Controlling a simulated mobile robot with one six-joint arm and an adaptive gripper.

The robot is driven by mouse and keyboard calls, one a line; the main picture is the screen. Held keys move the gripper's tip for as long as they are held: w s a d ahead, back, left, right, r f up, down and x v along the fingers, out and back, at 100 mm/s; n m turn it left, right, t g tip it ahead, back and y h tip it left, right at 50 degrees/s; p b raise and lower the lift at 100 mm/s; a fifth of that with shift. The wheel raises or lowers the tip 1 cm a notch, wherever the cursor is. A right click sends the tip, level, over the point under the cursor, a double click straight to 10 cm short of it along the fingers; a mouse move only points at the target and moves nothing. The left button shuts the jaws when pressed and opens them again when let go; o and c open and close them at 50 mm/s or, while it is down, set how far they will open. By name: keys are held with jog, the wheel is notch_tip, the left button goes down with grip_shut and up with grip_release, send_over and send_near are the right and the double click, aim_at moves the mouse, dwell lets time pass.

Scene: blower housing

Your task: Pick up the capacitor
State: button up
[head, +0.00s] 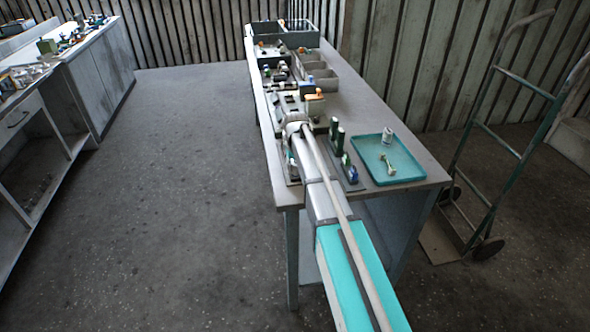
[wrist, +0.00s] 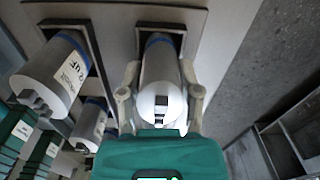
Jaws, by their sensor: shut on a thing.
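A silver cylindrical capacitor (wrist: 158,62) with a blue band and a white end sits with its far end at a black-framed slot in the wrist view. My gripper (wrist: 160,84) is shut on it, with one finger on each side of the can. I cannot tell whether the can is still seated in the slot. In the head view my arm reaches along the bench, and the gripper and the held can are hard to make out there.
Labelled silver cans (wrist: 48,76) with blue bands stand left of my gripper, with green blocks (wrist: 38,152) beyond. On the bench (head: 352,95), a teal tray (head: 412,170) holds a small white can (head: 387,136) and a pale piece. A hand truck (head: 500,140) stands right of the bench.

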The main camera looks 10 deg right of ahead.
jog(key=shift+r, duration=0.15)
notch_tip(320, 180, up, 2)
jog(key=shift+r+p, duration=0.1)
jog(key=shift+p, duration=1.15)
jog(key=s+r+p, duration=1)
jog(key=s, duration=0.4)
jog(key=shift+d+r, duration=0.15)
jog(key=shift+r, duration=0.1)
notch_tip(320, 180, down, 3)
jog(key=shift+r+b, duration=0.1)
jog(key=shift+b, duration=1)
jog(key=shift+d, duration=0.1)
